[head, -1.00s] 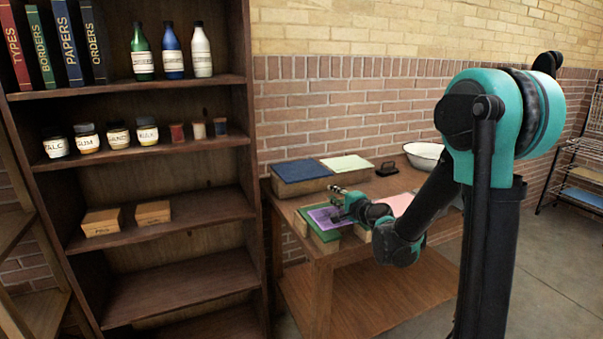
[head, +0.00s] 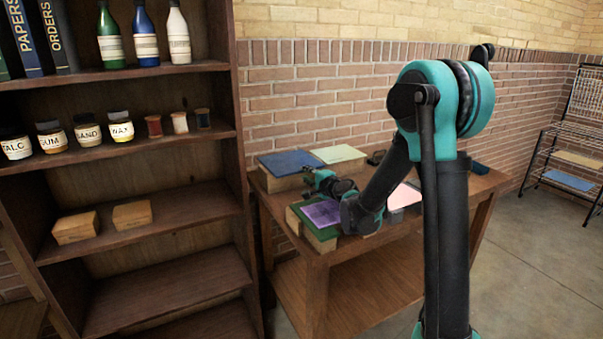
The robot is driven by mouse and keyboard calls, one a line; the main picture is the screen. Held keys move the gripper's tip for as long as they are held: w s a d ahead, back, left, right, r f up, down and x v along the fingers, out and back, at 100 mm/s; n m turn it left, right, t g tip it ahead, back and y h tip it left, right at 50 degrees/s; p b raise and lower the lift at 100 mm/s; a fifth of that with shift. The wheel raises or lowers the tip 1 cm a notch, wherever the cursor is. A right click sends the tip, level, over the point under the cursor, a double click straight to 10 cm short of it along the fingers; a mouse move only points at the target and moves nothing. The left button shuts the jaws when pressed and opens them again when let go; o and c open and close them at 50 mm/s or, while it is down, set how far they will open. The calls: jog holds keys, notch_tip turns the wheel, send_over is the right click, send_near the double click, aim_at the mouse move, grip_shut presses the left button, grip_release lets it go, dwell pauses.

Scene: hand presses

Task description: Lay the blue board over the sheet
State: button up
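The blue board (head: 287,161) lies flat on a wooden block at the back left of the work table. A purple sheet (head: 322,213) lies on a green bed (head: 296,221) on a wooden base at the front left of the table. My gripper (head: 312,178) is between them, just in front of the blue board's block and behind the purple sheet. It is small and partly hidden by my wrist, so its fingers and any contact are unclear. My forearm covers the middle of the table.
A pale green board (head: 337,154) lies right beside the blue one. A pink sheet (head: 404,195) is right of my wrist. A brown bookcase (head: 244,170) with bottles and jars stands close on the left. A wire rack (head: 570,165) stands far right over open floor.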

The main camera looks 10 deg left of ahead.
jog(key=shift+x, duration=1.65)
jog(key=c, duration=0.3)
grip_shut()
jog(key=shift+r, duration=1.5)
jog(key=shift+s, duration=0.1)
jog(key=shift+f+v, duration=0.15)
jog(key=shift+v, duration=5.35)
jog(key=shift+f+v, duration=0.15)
jog(key=shift+v, duration=5.35)
